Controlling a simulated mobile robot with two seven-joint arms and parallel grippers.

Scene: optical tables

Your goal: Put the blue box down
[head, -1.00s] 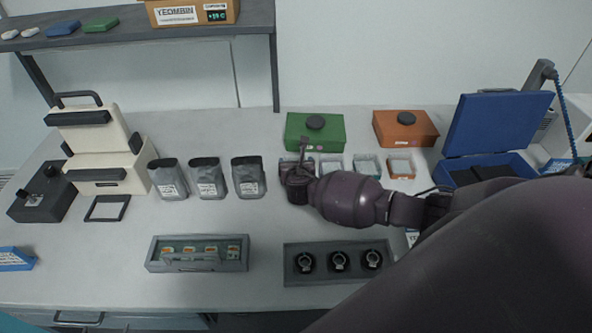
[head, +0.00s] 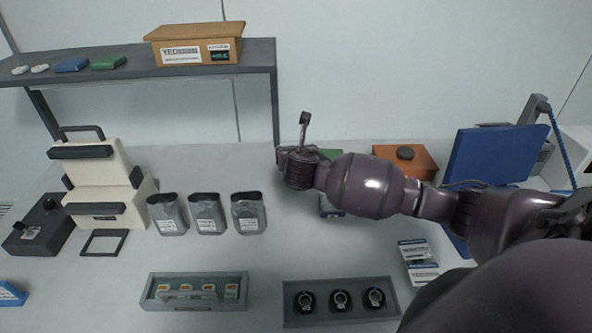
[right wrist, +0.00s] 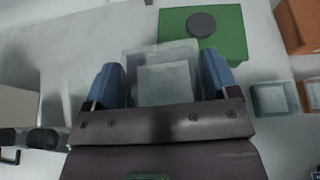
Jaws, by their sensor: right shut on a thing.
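My right gripper (right wrist: 163,85) is shut on a pale, see-through square box (right wrist: 167,84), held between its two blue fingers in the right wrist view. The box looks greyish, with only a faint blue tint. Its underside is hidden, so I cannot tell whether it touches the table. In the head view my right gripper (head: 297,165) is over the back middle of the table, and the box is not clear there. My left gripper is not in view.
A green box (right wrist: 224,44) with a black knob lies just beyond the gripper. Clear small trays (right wrist: 271,98) stand to its right. Three grey pouches (head: 207,213) are to the left. A grey rack (head: 340,323) with black round parts is in front. Bare table lies between.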

